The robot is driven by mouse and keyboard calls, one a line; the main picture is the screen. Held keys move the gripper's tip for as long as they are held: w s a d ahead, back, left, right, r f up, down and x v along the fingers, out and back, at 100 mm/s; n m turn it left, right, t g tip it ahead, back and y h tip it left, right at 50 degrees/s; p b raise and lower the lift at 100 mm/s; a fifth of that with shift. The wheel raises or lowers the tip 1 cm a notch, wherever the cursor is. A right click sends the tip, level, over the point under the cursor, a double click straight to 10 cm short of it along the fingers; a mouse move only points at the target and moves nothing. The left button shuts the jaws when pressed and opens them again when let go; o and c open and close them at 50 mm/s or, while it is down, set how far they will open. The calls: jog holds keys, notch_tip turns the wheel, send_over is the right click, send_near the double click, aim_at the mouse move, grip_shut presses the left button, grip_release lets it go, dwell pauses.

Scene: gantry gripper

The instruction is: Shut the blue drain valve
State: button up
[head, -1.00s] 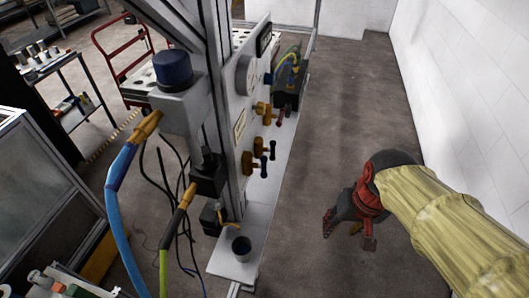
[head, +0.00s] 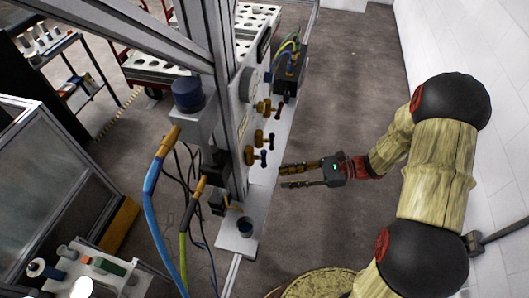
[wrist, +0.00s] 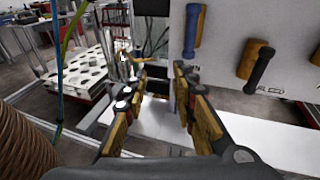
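Blue and green hoses (head: 160,210) hang left of the post. The floor aisle to the right is clear up to the white wall.

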jog(key=m+t+y, duration=0.2)
send_near(264, 163)
notch_tip(264, 163, up, 2)
jog(key=w+a, duration=0.1)
jog(key=a, duration=0.1)
jog(key=shift+w+a+r, duration=0.1)
jog(key=shift+w+a, duration=0.1)
jog(key=shift+a, duration=1.1)
jog(key=shift+w+a+r, duration=0.1)
jog(key=shift+w+a, duration=0.15)
jog(key=shift+a, duration=1.05)
jog(key=shift+w+a, duration=0.2)
jog(key=shift+a, duration=1.1)
jog(key=c, duration=0.3)
jog(key=c, duration=0.4)
grip_shut()
